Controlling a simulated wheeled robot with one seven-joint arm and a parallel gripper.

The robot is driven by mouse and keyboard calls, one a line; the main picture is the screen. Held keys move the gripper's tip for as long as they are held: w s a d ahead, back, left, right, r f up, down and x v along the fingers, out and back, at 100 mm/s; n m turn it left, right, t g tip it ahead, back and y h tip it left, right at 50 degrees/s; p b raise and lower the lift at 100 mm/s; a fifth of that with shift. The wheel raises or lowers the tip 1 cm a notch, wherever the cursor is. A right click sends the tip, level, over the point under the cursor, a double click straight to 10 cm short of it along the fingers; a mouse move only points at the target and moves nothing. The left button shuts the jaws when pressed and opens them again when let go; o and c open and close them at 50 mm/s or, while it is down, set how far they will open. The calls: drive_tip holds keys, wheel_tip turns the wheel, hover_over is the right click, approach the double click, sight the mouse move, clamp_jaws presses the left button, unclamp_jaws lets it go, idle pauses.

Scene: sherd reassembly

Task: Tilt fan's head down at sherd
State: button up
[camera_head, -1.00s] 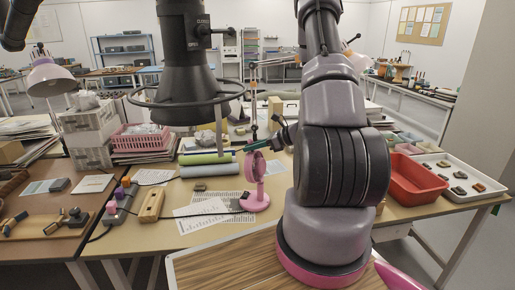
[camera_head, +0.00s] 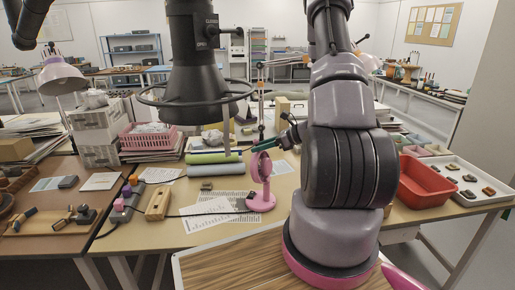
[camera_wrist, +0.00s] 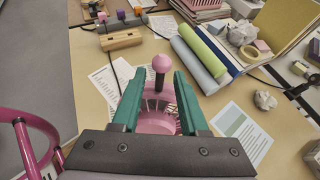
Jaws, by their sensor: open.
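A small pink fan (camera_head: 262,201) stands upright on the tan table, its round head facing left in the head view. In the wrist view the fan's head (camera_wrist: 157,122) shows below and between my green fingers, with a pink ball knob (camera_wrist: 162,62) on a dark stem rising from it. My gripper (camera_wrist: 160,76) is open, with a finger on each side of the stem and gaps visible. In the head view my gripper (camera_head: 267,146) is at the top of the fan. A small dark piece (camera_head: 206,186), perhaps the sherd, lies left of the fan.
Printed sheets (camera_head: 207,214) and a wooden block (camera_head: 158,203) lie left of the fan. Green and grey rolls (camera_head: 214,170) lie behind. A red bin (camera_head: 425,180) and a white tray (camera_head: 487,197) with several dark pieces stand at the right.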

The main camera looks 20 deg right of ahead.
drive_tip(key=v, duration=0.9)
drive_tip(key=shift+r, duration=0.15)
drive_tip(key=shift+s+d, duration=0.1)
drive_tip(key=shift+d, duration=0.05)
